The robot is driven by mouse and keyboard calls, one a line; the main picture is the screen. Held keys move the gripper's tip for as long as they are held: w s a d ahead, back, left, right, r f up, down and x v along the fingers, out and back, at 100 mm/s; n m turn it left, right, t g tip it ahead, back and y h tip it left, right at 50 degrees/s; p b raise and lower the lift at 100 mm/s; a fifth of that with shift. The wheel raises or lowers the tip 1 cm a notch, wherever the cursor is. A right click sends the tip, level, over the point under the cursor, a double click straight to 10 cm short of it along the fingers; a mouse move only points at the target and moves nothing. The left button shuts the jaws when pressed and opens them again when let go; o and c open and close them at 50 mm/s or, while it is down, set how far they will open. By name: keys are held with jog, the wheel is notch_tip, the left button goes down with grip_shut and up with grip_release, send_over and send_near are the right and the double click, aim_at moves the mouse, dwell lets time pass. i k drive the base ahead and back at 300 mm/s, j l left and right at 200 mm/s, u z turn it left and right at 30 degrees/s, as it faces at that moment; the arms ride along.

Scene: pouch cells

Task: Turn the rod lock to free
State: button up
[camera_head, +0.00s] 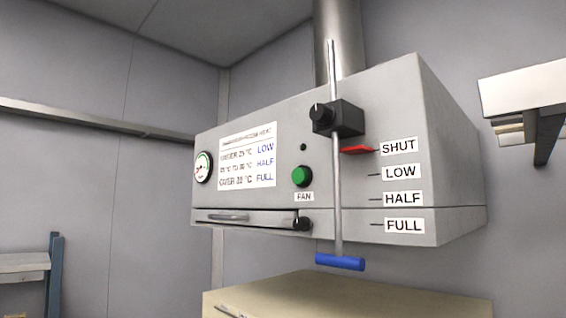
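The rod lock is a black block with a round black knob (321,117) on the front of the grey hood box. A thin metal rod (337,190) passes upright through the block. A blue crossbar handle (340,262) is at the rod's lower end. A red pointer (356,149) beside the rod is level with the SHUT label (398,146). LOW, HALF and FULL labels stand below it. The knob shows a small light mark near its top; I cannot tell which lock setting it means. My gripper is not in view.
The grey box (440,160) also carries a green FAN button (301,176), a dial gauge (203,167), a printed sign (248,156) and a small black knob (301,223). A beige cabinet top (330,290) lies below the handle. Shelves are on both sides. Space before the box looks clear.

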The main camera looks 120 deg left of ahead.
aim_at(324, 115)
jog(key=u, duration=3.6)
